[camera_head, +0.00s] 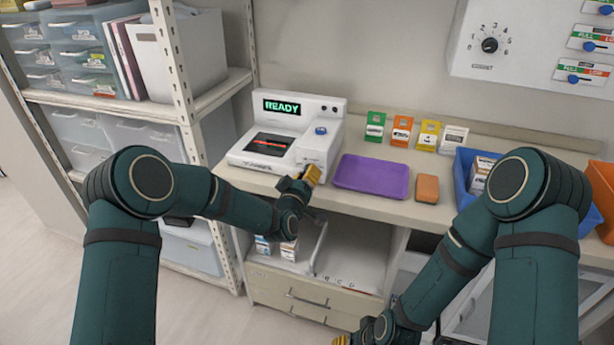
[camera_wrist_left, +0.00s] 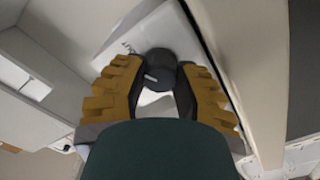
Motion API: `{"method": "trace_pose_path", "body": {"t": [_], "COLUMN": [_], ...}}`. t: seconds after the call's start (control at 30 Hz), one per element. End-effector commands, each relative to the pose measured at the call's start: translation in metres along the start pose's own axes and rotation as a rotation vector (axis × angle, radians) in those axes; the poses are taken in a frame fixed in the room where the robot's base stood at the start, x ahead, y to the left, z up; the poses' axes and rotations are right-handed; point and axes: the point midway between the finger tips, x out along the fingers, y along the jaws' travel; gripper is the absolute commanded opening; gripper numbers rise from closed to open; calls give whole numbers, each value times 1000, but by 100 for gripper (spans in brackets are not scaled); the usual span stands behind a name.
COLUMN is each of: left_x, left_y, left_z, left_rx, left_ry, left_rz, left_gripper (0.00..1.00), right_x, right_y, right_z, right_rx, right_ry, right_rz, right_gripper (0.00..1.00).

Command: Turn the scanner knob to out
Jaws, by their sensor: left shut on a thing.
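The white scanner (camera_head: 248,150) stands on the counter, its display (camera_head: 282,106) lit green with READY. My left gripper (camera_head: 311,176) is at the scanner's front right corner. In the left wrist view its yellow fingers are shut on the dark round knob (camera_wrist_left: 160,60), one on each side. A short white mark (camera_wrist_left: 150,77) shows on the knob, and part of a printed label (camera_wrist_left: 128,48) lies beside it. In the head view the gripper hides the knob. My right gripper (camera_head: 341,340) is at the bottom edge, mostly cut off.
A purple tray (camera_head: 371,177) and an orange block (camera_head: 427,189) lie right of the scanner. Several coloured cards (camera_head: 402,131) stand behind them. A blue bin (camera_head: 462,176) is farther right. A shelf rack (camera_head: 186,82) stands at left.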

Motion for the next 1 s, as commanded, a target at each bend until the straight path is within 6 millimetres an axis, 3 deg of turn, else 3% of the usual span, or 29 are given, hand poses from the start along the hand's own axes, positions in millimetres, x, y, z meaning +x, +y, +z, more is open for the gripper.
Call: {"method": "trace_pose_path", "body": {"t": [0.57,0.6,0.7,1.0], "left_x": [1,1,1,-2], "left_y": [2,2,2,0], "left_z": [-2,-2,-1,0], "left_rx": [38,38,37,36], "left_ry": [4,4,4,0], "left_rz": [3,3,3,0], "left_gripper": [0,35,66,66], "right_x": [0,0,0,0], "right_y": [0,0,0,0], "right_z": [0,0,0,0], "right_rx": [0,0,0,0], "right_ry": [0,0,0,0], "right_rz": [0,0,0,0], "right_gripper": [47,47,47,47]}}
